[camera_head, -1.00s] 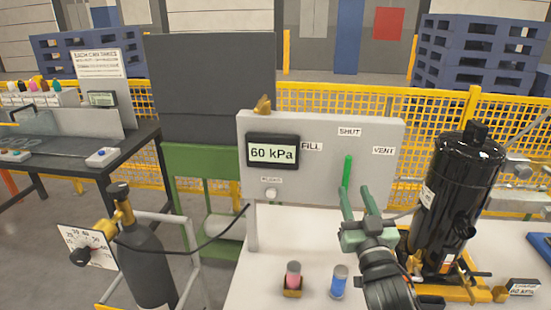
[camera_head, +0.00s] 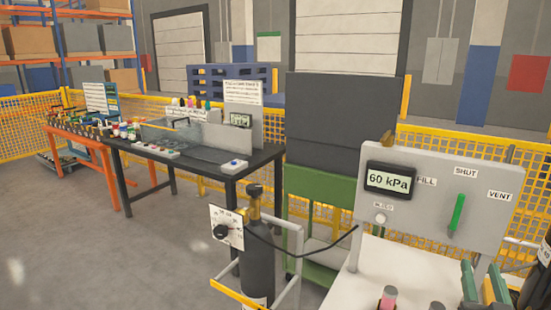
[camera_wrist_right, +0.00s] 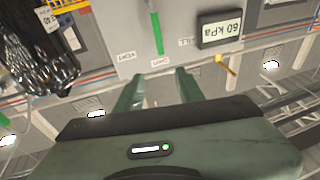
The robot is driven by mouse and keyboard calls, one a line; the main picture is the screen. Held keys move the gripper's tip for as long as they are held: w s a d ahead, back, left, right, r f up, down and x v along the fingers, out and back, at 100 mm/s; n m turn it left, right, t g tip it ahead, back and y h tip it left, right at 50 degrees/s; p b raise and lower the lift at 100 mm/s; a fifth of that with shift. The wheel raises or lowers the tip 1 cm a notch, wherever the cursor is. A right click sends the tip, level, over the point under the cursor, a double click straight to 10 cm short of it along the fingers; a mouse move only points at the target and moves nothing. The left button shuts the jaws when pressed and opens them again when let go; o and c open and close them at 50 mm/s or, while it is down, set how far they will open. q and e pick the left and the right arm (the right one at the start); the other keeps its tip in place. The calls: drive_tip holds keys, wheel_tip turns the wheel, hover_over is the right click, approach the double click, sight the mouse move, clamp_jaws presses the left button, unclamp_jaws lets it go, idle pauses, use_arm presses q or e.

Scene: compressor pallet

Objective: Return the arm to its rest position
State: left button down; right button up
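My right gripper (camera_head: 484,282) is at the lower right of the head view, below and apart from the panel. In the right wrist view its two green fingers (camera_wrist_right: 158,84) stand apart with nothing between them, so it is open and empty. The grey panel (camera_head: 420,218) carries a green lever (camera_head: 457,213) close to upright under the SHUT label, and a display (camera_head: 388,181) reading 60 kPa. The lever also shows upside down in the wrist view (camera_wrist_right: 156,32), beyond the fingertips. My left gripper is not in view.
A pink-topped vial (camera_head: 388,297) stands on the white table. Dark (camera_head: 262,160) and orange (camera_head: 70,130) benches stand at the left. Floor at the lower left is free.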

drive_tip(key=s+a+f+n+g+y, duration=0.1)
drive_tip(key=s+a+f+g, duration=0.15)
drive_tip(key=f, duration=0.35)
drive_tip(key=s+a+f+n+g+y, duration=0.1)
drive_tip(key=s+a+f+g+y, duration=0.2)
drive_tip(key=f, duration=0.4)
drive_tip(key=s+a+f+g, duration=0.2)
drive_tip(key=a+f+g, duration=0.15)
drive_tip(key=f, duration=0.25)
drive_tip(key=s+a+f+n+g+y, duration=0.2)
drive_tip(key=s+a+f+g, duration=0.25)
drive_tip(key=s, duration=0.45)
drive_tip(key=s+a+f+n+g+y, duration=0.1)
drive_tip(key=s+a+f+n+g, duration=0.15)
drive_tip(key=s+a+f, duration=0.5)
wheel_tip(320, 180, down, 26)
drive_tip(key=s+d+g, duration=0.1)
drive_tip(key=s, duration=0.2)
drive_tip(key=s+d+f+g, duration=0.1)
drive_tip(key=s+d+f, duration=0.2)
drive_tip(key=s+f, duration=1.1)
drive_tip(key=shift+s+d+f, duration=0.15)
drive_tip(key=shift+s+f, duration=0.15)
drive_tip(key=shift+s, duration=0.7)
drive_tip(key=shift+s, duration=0.1)
